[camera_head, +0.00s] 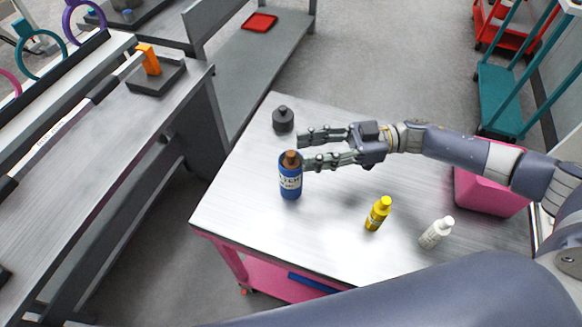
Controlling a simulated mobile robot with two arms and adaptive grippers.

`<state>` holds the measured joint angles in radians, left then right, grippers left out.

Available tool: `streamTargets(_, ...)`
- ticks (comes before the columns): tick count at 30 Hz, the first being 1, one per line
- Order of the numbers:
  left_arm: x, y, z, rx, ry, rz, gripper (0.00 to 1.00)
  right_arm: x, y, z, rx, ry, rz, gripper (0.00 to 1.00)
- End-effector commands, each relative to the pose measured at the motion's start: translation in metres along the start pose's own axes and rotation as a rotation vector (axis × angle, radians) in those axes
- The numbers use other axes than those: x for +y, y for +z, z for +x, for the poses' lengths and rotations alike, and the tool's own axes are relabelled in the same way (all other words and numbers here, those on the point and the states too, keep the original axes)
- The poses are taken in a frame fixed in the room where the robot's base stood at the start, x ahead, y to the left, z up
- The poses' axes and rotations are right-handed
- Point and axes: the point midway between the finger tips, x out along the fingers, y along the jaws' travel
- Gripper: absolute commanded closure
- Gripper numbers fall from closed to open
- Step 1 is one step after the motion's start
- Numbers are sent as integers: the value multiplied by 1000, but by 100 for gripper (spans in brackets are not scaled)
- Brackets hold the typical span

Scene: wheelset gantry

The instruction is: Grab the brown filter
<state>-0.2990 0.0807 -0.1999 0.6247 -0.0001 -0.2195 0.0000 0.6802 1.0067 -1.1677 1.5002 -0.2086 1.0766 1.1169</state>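A blue bottle (290,183) with a brown cap and a white label stands upright on the metal-topped table (240,205). The label's print is only partly readable, with letters like "LTER". No wholly brown object shows. My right gripper (302,150) reaches in from the right with its two fingers apart and nothing held. Its lower fingertip is right beside the brown cap in the picture; I cannot tell whether they touch. My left gripper is not in view.
A dark grey bottle (283,120) stands behind the fingers. A yellow bottle (378,213), a white bottle (436,232) and a pink bin (488,192) are to the right. A grey bench (120,130) with an orange piece (148,60) lies left across a floor gap.

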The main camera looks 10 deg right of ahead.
Motion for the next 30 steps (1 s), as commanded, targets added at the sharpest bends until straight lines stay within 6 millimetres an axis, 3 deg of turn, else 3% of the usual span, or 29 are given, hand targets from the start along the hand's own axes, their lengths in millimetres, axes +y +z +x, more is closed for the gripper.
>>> streamTargets(9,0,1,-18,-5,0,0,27,0,-2,45,2,-2,0,60)
streamTargets(17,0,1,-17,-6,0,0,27,0,0,48,-1,0,0,60)
streamTargets(18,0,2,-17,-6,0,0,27,0,0,48,0,0,0,62)
streamTargets(23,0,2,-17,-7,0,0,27,0,0,48,0,-1,0,99)
streamTargets(30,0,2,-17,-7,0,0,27,0,0,48,0,-1,0,100)
